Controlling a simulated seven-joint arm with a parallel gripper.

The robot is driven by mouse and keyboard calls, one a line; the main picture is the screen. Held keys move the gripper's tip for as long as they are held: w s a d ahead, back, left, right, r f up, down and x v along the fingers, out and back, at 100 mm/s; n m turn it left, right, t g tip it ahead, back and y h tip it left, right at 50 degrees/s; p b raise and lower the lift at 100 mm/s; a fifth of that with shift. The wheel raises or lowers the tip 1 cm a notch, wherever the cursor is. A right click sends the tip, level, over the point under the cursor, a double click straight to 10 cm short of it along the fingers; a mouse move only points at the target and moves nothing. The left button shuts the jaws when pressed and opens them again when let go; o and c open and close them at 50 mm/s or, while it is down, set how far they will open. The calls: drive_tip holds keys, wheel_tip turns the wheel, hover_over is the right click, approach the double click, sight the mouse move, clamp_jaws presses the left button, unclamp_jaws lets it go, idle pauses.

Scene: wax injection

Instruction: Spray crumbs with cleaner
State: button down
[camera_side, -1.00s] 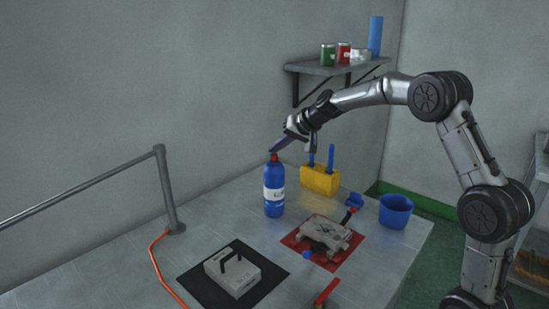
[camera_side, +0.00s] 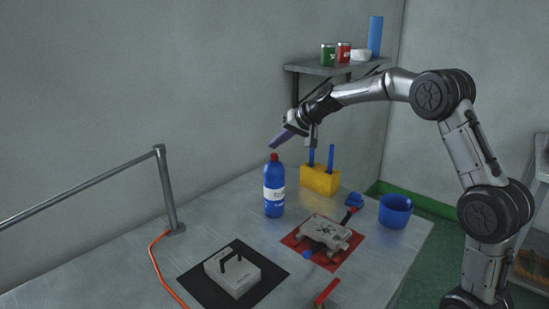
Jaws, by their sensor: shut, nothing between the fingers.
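A blue bottle (camera_side: 274,190) with a red cap and a white label stands upright on the table, left of the yellow block; it appears to be the cleaner. My gripper (camera_side: 274,146) is just above the bottle's cap, shut and empty, with a small gap between them. A grey metal mould (camera_side: 325,230) sits on a red mat (camera_side: 292,238). No crumbs can be made out at this size.
A grey box with a black handle (camera_side: 232,274) sits on a black mat (camera_side: 272,284). A yellow block (camera_side: 320,181) with blue handles, a blue bucket (camera_side: 395,211) and a brush (camera_side: 352,203) stand nearby. An orange cable (camera_side: 157,262) runs down the left. A shelf (camera_side: 335,68) hangs above.

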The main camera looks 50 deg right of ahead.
wheel_tip(320, 180, up, 6)
idle(0.8)
idle(0.4)
drive_tip(key=s+a+r+n+t, duration=0.1)
drive_tip(key=s+a+r, duration=0.2)
drive_tip(key=a+r, duration=0.35)
drive_tip(key=s+a+r+n, duration=0.35)
drive_tip(key=s+a, duration=0.35)
drive_tip(key=s, duration=0.5)
drive_tip(key=s+a+f+n+g, duration=0.1)
drive_tip(key=s+a+f, duration=0.1)
drive_tip(key=s, duration=0.5)
drive_tip(key=s+a+f+n+g, duration=0.1)
drive_tip(key=s+a+f, duration=0.15)
drive_tip(key=s, duration=0.35)
drive_tip(key=s+d+f+n+g+h, duration=0.1)
drive_tip(key=s+d+f+g, duration=0.1)
drive_tip(key=s+f, duration=1)
drive_tip(key=shift+s+d+f+g, duration=0.3)
drive_tip(key=shift+s+d+f, duration=0.15)
drive_tip(key=shift+f, duration=0.15)
